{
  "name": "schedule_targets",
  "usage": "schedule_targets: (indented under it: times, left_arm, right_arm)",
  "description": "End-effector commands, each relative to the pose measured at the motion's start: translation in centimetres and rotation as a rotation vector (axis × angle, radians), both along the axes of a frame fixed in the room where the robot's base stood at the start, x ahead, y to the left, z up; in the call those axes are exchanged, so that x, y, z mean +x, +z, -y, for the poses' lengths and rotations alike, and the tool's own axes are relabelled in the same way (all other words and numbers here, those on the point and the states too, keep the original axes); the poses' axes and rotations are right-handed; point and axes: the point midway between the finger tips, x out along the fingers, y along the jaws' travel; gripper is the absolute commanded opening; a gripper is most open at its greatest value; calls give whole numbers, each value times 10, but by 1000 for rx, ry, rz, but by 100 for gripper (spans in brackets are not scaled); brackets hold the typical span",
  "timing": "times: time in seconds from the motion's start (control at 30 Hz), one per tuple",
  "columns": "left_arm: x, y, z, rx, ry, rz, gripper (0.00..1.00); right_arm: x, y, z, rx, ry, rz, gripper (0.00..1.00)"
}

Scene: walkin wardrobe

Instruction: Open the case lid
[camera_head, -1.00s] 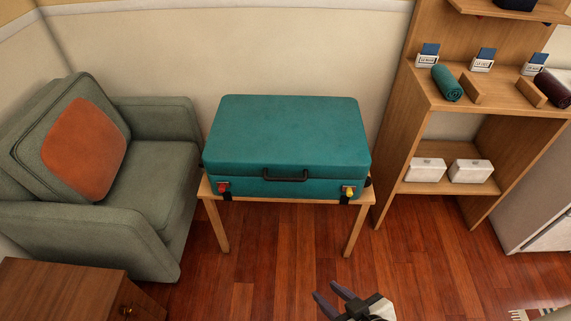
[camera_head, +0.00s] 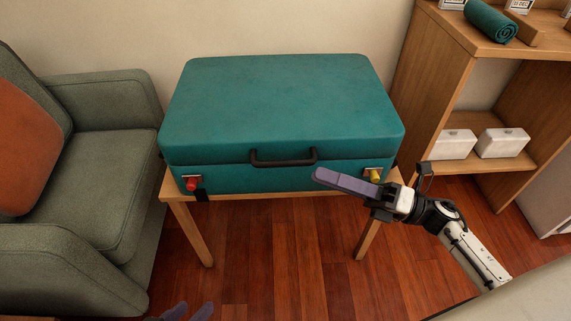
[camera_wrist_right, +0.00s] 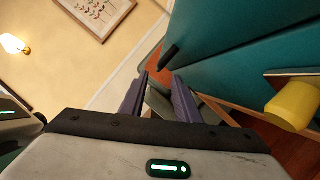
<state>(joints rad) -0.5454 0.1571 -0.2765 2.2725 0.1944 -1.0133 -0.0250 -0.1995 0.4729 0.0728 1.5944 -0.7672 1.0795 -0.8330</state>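The teal case (camera_head: 280,105) sits on a small wooden table with its lid down. Its dark handle (camera_head: 283,161) is at the front, with a red latch (camera_head: 192,184) on the left and a yellow latch (camera_head: 374,175) on the right.
A grey-green armchair (camera_head: 80,200) with an orange cushion stands close on the left. A wooden shelf unit (camera_head: 430,75) with white boxes (camera_head: 500,143) and a rolled teal cloth (camera_head: 491,22) stands on the right. The wooden floor (camera_head: 270,260) before the table is clear.

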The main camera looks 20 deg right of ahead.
Motion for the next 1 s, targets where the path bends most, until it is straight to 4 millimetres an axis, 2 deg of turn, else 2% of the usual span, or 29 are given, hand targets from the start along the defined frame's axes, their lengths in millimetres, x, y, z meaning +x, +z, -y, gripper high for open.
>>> schedule_targets:
  times: [0.2, 0.43, 0.6, 0.87, 1.0]
  left_arm:
    - [0, -1, 2, 1, -10, -5, 36]
    - [1, 0, 3, -8, -11, 1, 36]
    - [2, 1, 4, -12, -9, 4, 36]
    - [2, 2, 4, -13, -10, 5, 36]
    - [2, 2, 4, -12, -9, 5, 36]
  right_arm:
    - [23, 10, -35, 5, 0, 2, 29]
    - [42, 17, -62, 7, -1, -2, 29]
    - [48, 19, -70, 6, -2, -3, 29]
    - [48, 19, -71, 5, -2, -4, 29]
    - [48, 19, -70, 6, -2, -4, 6]
